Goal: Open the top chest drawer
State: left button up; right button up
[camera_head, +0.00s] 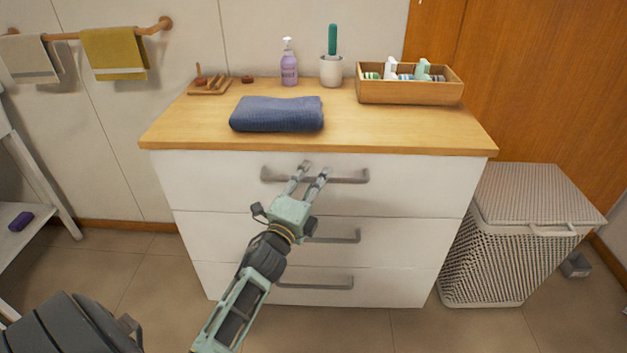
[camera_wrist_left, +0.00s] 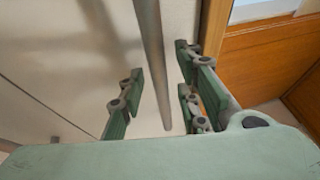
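The white chest of drawers has a wooden top, and its top drawer (camera_head: 420,180) is closed, flush with the fronts below. The top drawer's grey bar handle (camera_head: 345,178) runs across its upper part. My left gripper (camera_head: 314,172) is at the middle of this handle, its fingertips covering part of the bar. In the left wrist view, the handle (camera_wrist_left: 152,50) passes between the spread fingers of my left gripper (camera_wrist_left: 163,95), with a visible gap on both sides. The gripper is open and holds nothing. My right gripper is not in view.
On the chest top (camera_head: 400,135) are a folded blue towel (camera_head: 277,114), a purple pump bottle (camera_head: 289,65), a brush in a holder (camera_head: 331,70) and a wooden box (camera_head: 410,92). A wicker hamper (camera_head: 510,240) stands close on the right. Two lower drawers are closed.

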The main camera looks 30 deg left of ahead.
pick_arm(q)
jog(key=shift+c, duration=0.3)
grip_shut()
dwell(0.3)
